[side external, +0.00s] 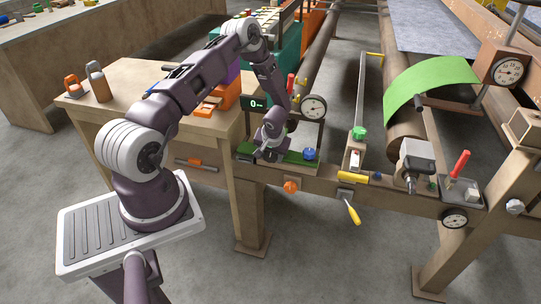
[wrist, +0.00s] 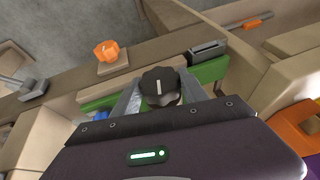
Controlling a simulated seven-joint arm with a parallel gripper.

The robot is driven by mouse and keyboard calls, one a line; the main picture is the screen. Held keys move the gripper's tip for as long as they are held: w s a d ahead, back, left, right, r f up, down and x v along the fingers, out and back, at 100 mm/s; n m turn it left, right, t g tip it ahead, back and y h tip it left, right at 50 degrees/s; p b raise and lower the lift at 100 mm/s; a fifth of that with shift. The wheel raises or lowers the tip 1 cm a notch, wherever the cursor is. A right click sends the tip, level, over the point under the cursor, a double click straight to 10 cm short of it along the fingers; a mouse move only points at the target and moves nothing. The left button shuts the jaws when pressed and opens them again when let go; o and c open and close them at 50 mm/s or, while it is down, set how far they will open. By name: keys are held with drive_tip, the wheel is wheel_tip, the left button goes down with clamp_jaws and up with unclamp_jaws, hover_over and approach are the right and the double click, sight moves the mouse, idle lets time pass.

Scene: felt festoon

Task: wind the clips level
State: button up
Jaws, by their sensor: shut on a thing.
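In the wrist view, a black fluted knob (wrist: 161,87) with a white pointer line sits between my gripper's (wrist: 160,94) two grey fingers, which are shut on it. In the side external view my gripper (side external: 267,155) reaches down to the green panel (side external: 243,150) on the beam; the knob is mostly hidden there. A display reading "0" with a dash (side external: 254,103) stands just behind my gripper. A green felt sheet (side external: 432,86) drapes over a roller at the right. I cannot make out for sure which parts are the clips.
A blue knob (side external: 309,154) sits close right of my gripper. An orange knob (side external: 291,187) is on the beam's front, also in the wrist view (wrist: 106,50). A round gauge (side external: 314,108) stands behind.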

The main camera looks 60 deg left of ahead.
sight(276, 156)
drive_tip(key=g+y, duration=0.1)
drive_tip(key=m+g+y, duration=0.1)
drive_tip(key=y, duration=0.1)
drive_tip(key=g+y, duration=0.1)
drive_tip(key=shift+w+d+f+g, duration=0.1)
drive_tip(key=shift+w+d+g, duration=0.15)
drive_tip(key=shift+g, duration=0.15)
drive_tip(key=shift+m+g+y, duration=0.6)
drive_tip(key=shift+g+y, duration=0.5)
drive_tip(key=shift+y, duration=0.6)
drive_tip(key=o, duration=1.4)
drive_tip(key=shift+s+a+f, duration=0.1)
drive_tip(key=v, duration=0.7)
